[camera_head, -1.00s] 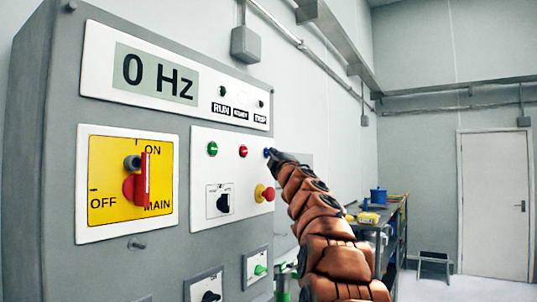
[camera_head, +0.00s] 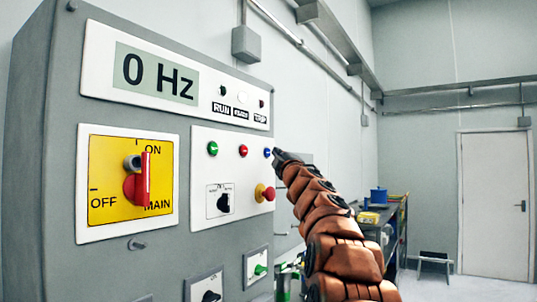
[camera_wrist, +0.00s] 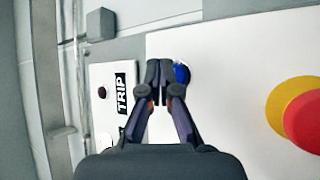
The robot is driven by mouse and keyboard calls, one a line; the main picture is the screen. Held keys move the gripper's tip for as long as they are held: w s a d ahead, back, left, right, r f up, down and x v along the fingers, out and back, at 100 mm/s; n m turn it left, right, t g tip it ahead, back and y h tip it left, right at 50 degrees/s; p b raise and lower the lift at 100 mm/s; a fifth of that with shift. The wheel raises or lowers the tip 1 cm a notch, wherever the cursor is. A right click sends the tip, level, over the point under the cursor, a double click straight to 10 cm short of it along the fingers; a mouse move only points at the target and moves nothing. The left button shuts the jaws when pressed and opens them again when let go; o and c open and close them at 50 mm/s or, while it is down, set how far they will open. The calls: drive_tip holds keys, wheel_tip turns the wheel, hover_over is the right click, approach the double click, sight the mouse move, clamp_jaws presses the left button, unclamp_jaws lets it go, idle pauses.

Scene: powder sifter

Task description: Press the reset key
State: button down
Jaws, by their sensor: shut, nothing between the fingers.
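The blue button (camera_head: 267,153), which I take to be the reset key, sits at the right end of a row with a green and a red button on the white panel (camera_head: 231,176). My gripper (camera_head: 277,154) is just to the right of it, fingers together and empty. In the wrist view the shut fingertips (camera_wrist: 160,68) are just left of the blue button (camera_wrist: 182,74) and partly overlap its edge. I cannot tell whether they touch it. No label for the blue button is readable.
A red mushroom button (camera_head: 266,193) on a yellow collar is below the blue one. The yellow main switch plate (camera_head: 105,188) has a red handle, and the display (camera_head: 157,73) reads 0 Hz. A bench (camera_head: 392,225) stands behind my arm.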

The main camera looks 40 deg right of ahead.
drive_tip(key=shift+s, duration=0.1)
drive_tip(key=s, duration=0.1)
drive_tip(key=s+d, duration=0.1)
drive_tip(key=s, duration=0.2)
drive_tip(key=shift+s+d, duration=0.25)
drive_tip(key=shift+s, duration=0.05)
idle(1.0)
